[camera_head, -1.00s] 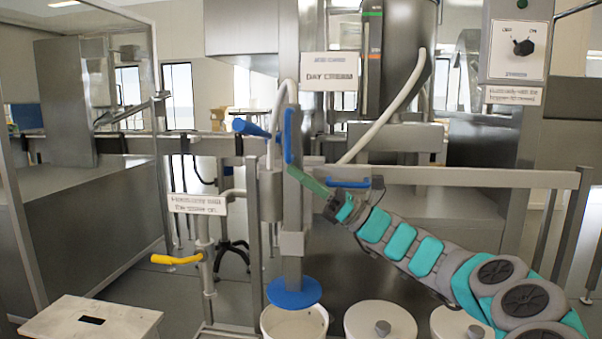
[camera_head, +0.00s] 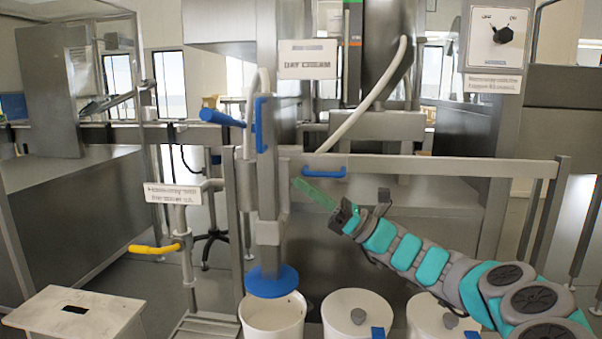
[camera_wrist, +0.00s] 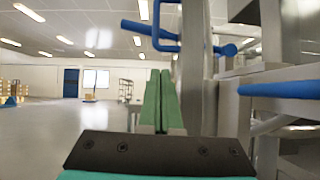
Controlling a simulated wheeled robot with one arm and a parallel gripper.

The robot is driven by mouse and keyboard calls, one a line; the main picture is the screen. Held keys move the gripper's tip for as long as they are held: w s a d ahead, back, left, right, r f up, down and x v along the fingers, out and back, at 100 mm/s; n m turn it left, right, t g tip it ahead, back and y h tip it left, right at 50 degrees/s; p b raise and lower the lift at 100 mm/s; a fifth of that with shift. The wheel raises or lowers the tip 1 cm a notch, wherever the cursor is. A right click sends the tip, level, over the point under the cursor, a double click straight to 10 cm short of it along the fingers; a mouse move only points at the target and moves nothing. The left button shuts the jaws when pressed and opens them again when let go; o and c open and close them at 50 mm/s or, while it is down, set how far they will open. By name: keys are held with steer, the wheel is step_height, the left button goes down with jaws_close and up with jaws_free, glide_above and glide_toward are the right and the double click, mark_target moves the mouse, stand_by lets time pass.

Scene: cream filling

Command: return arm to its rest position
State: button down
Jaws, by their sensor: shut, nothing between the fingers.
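My gripper (camera_head: 316,193) has long green fingers and a dark mount, on my teal and grey arm. In the head view it points up and to the left, in front of the metal frame and just right of the vertical column. The wrist view also shows my gripper (camera_wrist: 158,85), its two green fingers closed together with nothing between them. My arm enters from the lower right of the head view. The fingers appear apart from the blue handle (camera_head: 324,172) on the rail; exact depth cannot be told.
A blue disc (camera_head: 272,281) hangs over an open white bucket (camera_head: 273,321). Lidded white buckets (camera_head: 357,310) stand to its right. A yellow-handled valve (camera_head: 155,249), a white stool (camera_head: 75,318) and a knob panel (camera_head: 497,37) are nearby. The wrist view shows open floor (camera_wrist: 60,135) at left.

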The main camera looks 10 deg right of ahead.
steer(key=s+a+f+n+g+h, duration=0.2)
steer(key=s+a+n+g, duration=0.6)
steer(key=s+a, duration=0.35)
steer(key=s+a+f+n+g+h, duration=0.3)
steer(key=s+a+f+n+h, duration=0.35)
steer(key=s+f, duration=0.4)
steer(key=s+d+f+n+h, duration=0.4)
steer(key=s+f+h, duration=0.3)
steer(key=s+f, duration=0.35)
steer(key=s+d+f+n+h, duration=0.1)
steer(key=s+d+f+h, duration=0.1)
steer(key=d, duration=0.3)
steer(key=s+d+f+n+h, duration=0.1)
steer(key=s+d+f+h, duration=0.2)
steer(key=d, duration=0.3)
steer(key=s+d+f+n+t+h, duration=0.1)
steer(key=s+d+f+n+h, duration=0.1)
steer(key=d, duration=0.3)
steer(key=shift+s+d+f+h, duration=0.35)
steer(key=shift+s+f, duration=0.05)
steer(key=shift+s, duration=0.4)
